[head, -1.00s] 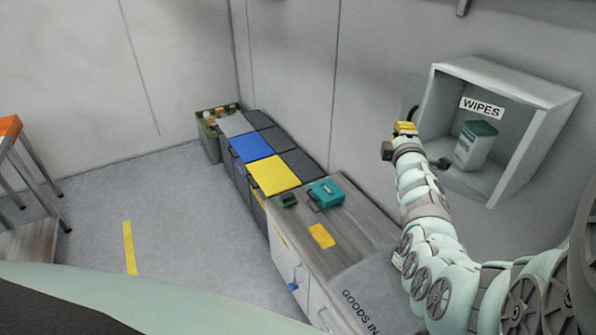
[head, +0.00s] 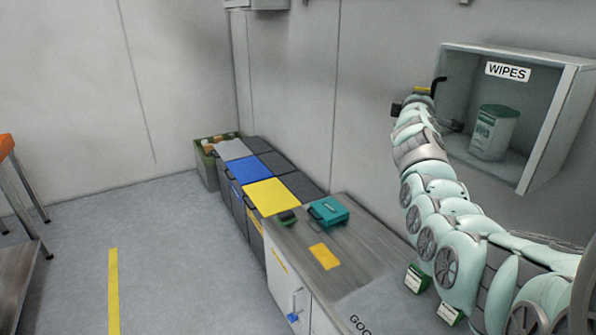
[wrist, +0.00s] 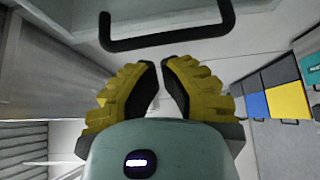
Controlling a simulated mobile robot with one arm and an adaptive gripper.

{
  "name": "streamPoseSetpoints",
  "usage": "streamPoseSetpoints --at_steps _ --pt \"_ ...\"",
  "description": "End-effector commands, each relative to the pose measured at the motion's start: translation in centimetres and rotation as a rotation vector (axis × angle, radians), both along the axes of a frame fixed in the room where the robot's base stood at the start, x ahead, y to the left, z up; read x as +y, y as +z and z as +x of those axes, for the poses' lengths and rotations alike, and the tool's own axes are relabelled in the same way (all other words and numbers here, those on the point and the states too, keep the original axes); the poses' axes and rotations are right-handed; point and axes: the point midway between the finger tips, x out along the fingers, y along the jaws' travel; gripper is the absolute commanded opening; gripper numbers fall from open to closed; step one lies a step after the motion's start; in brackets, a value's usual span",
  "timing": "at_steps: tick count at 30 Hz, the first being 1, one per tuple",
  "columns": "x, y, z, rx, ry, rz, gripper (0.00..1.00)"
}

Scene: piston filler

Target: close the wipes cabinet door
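The wipes cabinet (head: 566,110) is on the wall at the right of the head view. Its front is open to view, with a WIPES label and a white tub with a green lid (head: 494,132) inside. A black bar handle (head: 438,86) stands at the cabinet's left edge; the door panel itself is hard to make out. My gripper (head: 424,91) is at the left edge, close to the handle. In the wrist view the handle (wrist: 168,38) lies just beyond the fingertips, not between them. The yellow fingers (wrist: 160,66) have their tips nearly together and hold nothing.
Below is a counter (head: 352,284) with a teal case (head: 328,211) and a yellow patch. Lidded bins, including a yellow-lidded one (head: 272,196), line the wall behind it. Open floor (head: 170,245) lies to the left.

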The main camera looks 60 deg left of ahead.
Motion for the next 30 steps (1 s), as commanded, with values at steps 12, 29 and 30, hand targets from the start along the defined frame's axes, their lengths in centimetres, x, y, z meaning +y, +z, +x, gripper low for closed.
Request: streamPoseSetpoints --at_steps 12,29,30 --pt "0.3 -0.1 1.4 -0.002 -0.063 0.003 0.0" --pt "0.1 0.1 1.7 0.002 -0.079 0.002 0.0" --pt "0.0 0.1 1.8 0.002 -0.079 0.002 0.0"
